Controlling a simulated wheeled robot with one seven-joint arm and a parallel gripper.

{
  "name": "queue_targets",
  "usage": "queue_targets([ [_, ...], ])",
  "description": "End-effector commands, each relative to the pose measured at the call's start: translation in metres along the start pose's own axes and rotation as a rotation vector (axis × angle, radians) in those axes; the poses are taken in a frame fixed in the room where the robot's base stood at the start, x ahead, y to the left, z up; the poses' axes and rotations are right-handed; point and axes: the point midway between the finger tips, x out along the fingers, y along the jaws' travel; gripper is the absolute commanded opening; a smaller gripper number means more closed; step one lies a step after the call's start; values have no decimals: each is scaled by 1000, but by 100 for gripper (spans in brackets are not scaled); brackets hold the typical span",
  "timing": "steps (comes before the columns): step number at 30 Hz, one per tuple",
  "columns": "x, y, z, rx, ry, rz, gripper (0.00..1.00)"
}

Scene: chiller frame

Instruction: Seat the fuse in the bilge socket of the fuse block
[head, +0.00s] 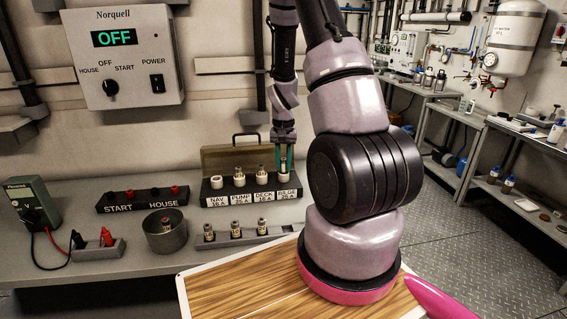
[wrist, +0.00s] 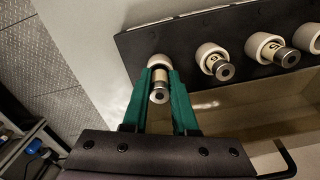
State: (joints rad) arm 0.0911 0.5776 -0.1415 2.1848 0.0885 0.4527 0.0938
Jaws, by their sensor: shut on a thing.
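The fuse block (head: 232,195) is a dark strip with white round sockets and labels; the one at the right end reads BILGE. My gripper (head: 284,160) is over that bilge socket, its green fingers pointing down. In the wrist view my gripper (wrist: 160,100) is shut on the fuse (wrist: 159,82), a pale body with a metal cap. The white rim of the bilge socket (wrist: 158,61) shows right behind the fuse, in line with it. The fuse's far end is hidden by the rim and fingers, so I cannot tell how deep it sits.
Fuses stand in the neighbouring deck (wrist: 216,64) and pump (wrist: 271,51) sockets. A grey rack with several fuses (head: 236,229) and a round metal bowl (head: 166,238) are in front. The wall panel (head: 128,57) reads OFF.

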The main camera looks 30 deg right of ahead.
Motion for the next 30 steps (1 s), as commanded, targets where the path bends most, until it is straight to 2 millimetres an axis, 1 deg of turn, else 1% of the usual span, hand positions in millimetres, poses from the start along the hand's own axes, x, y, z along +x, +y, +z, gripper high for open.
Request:
queue_targets([
  [8, 8, 0, 0, 0, 0, 0, 0],
  [9, 7, 0, 0, 0, 0, 0, 41],
  [10, 7, 0, 0, 0, 0, 0, 53],
  [11, 7, 0, 0, 0, 0, 0, 61],
  [20, 6, 0, 0, 0, 0, 0, 61],
  [23, 1, 0, 0, 0, 2, -1, 61],
  [26, -12, -1, -1, 0, 4, -2, 61],
  [30, -41, -1, -1, 0, 5, -3, 61],
])
